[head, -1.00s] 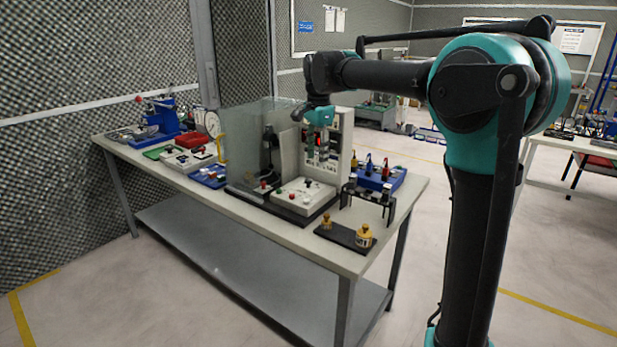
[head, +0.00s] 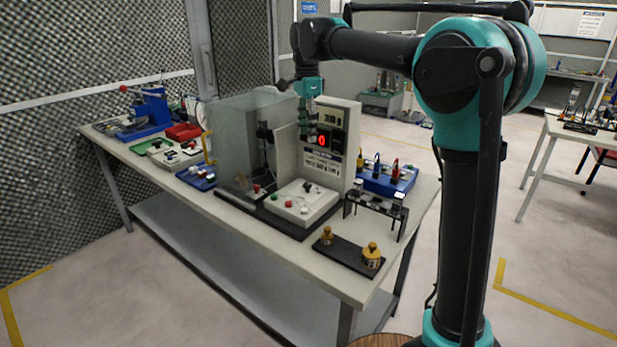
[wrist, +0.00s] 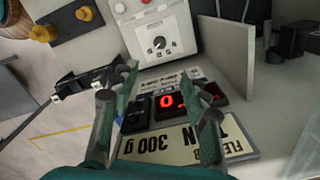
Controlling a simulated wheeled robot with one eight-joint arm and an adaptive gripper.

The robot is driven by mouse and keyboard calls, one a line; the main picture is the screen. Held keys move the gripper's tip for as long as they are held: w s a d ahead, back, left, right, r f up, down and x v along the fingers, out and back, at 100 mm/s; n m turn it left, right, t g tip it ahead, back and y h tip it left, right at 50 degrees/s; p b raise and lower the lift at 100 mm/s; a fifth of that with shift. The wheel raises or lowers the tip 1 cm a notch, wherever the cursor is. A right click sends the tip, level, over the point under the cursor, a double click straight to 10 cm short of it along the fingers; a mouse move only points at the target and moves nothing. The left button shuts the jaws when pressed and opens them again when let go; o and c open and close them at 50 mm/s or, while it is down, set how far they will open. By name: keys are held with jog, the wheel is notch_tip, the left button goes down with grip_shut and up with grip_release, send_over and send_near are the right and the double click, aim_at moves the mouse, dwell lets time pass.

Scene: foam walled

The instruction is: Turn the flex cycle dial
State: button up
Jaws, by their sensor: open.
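The black dial (wrist: 158,43) has a white scale and sits on a light grey control box (wrist: 180,22) in the wrist view. In the head view the dial (head: 307,187) is a small dark knob on top of the box (head: 300,205) at the bench's middle. My gripper (wrist: 157,112) is open and empty, its two green fingers spread. The dial lies beyond the fingertips, apart from them. In the head view my gripper (head: 307,112) hangs in front of the upright panel (head: 346,120), above the box. A red display (wrist: 170,101) shows between the fingers.
A clear guard (head: 232,140) stands left of the panel. A black rack (head: 376,200), brass weights (head: 371,256) and a blue box (head: 395,180) stand to the right. A light upright plate (wrist: 222,55) rises beside the control box. The bench's front strip is mostly clear.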

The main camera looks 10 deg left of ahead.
aim_at(307, 184)
notch_tip(307, 184, down, 17)
jog(key=shift+f, duration=0.1)
dwell(0.4)
jog(key=shift+c, duration=0.3)
grip_shut()
